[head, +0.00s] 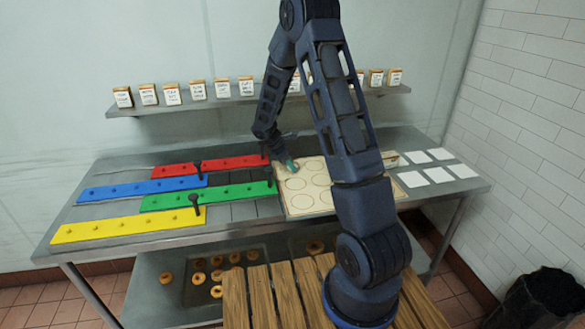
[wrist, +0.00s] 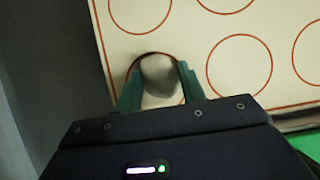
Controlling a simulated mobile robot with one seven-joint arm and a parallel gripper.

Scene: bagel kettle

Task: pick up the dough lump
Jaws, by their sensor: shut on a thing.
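The dough lump (wrist: 159,72) is a pale, rounded lump in the wrist view. My gripper (wrist: 158,78) has its two green fingers on either side of it and is shut on it. The lump shows over a red-outlined circle on the cream board (wrist: 195,45); whether it touches the board I cannot tell. In the head view my gripper (head: 291,166) is at the upper left part of the board (head: 309,205). The lump is too small or hidden to make out there.
Red (head: 215,165), blue (head: 130,189), green (head: 225,195) and yellow (head: 110,229) strips with pegs and dark upright handles lie left of the board. White squares (head: 439,175) lie to the right. A shelf of labelled boxes (head: 198,91) runs behind. Bagels (head: 217,276) sit on the lower shelf.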

